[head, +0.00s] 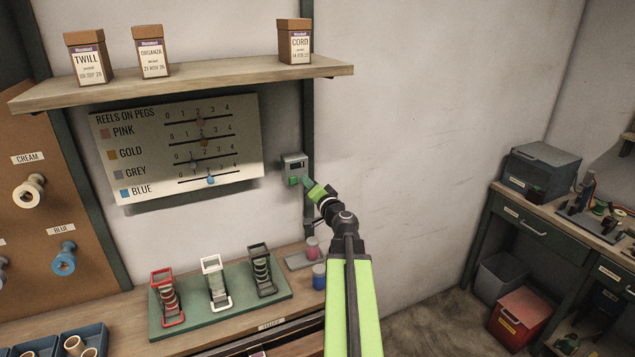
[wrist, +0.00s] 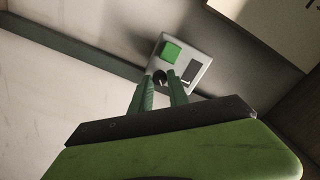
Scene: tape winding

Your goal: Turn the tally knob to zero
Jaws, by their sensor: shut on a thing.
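The tally counter (head: 293,161) is a small grey box on the dark wall post, with a dark display window (head: 298,164) and a green button (head: 293,181). The display's digit is too small to read surely. In the wrist view the counter's plate (wrist: 205,62) shows the green button (wrist: 171,51) and a dark window (wrist: 190,71). The small black tally knob (wrist: 159,75) sits between the tips of my gripper (wrist: 163,82). My gripper (head: 306,182) is shut on the knob, its green fingers on either side. In the head view my gripper hides the knob.
A "Reels on pegs" board (head: 180,150) hangs left of the counter, below a shelf (head: 190,80) with boxes. Below are a bench with a green rack (head: 215,310), and pink (head: 312,246) and blue (head: 319,277) spools. The wall to the right is bare.

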